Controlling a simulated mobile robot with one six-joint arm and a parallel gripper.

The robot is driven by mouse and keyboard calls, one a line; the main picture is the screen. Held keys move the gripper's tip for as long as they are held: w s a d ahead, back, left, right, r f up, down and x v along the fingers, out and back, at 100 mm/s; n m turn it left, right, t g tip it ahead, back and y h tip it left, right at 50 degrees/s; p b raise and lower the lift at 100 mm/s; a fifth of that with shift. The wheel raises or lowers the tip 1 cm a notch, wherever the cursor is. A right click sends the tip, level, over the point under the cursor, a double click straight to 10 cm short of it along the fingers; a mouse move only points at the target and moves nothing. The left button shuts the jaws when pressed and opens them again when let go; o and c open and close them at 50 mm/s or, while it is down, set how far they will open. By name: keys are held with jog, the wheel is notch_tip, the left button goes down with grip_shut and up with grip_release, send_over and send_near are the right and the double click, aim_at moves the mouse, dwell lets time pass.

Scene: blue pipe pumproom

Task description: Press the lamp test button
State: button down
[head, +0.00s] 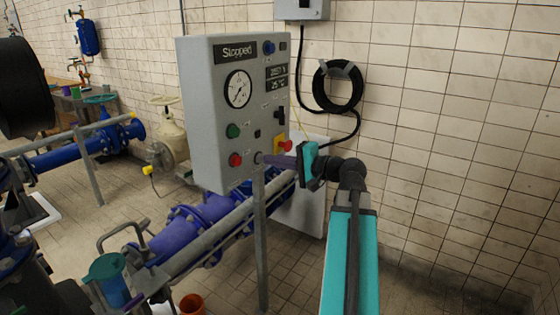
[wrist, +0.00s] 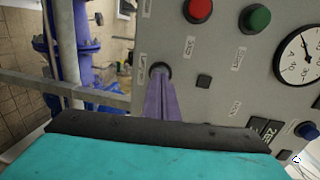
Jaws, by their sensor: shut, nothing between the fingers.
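The grey control panel (head: 215,110) stands on a post and its screen reads "Stopped". A dark round button (head: 258,157) sits low on its front, right of the red button (head: 235,160). My gripper (head: 267,159) is shut and empty, with its purple fingers pointing at this dark button. In the wrist view the fingertips (wrist: 160,78) lie right at the dark round button (wrist: 159,68) and overlap its lower edge. I cannot tell whether they touch or press it.
A green button (head: 233,130), a small black square button (wrist: 204,81), a blue knob (head: 268,47) and a red-on-yellow switch (head: 284,145) are nearby on the panel. Blue pipes (head: 205,215) run behind and below it. A tiled wall with a coiled black hose (head: 338,87) is at right.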

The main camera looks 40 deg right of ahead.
jog(key=shift+w, duration=0.15)
jog(key=shift+x, duration=0.95)
jog(key=shift+r, duration=0.15)
jog(key=b+v, duration=0.1)
jog(key=v, duration=1.3)
jog(key=shift+w, duration=0.1)
dwell(0.6)
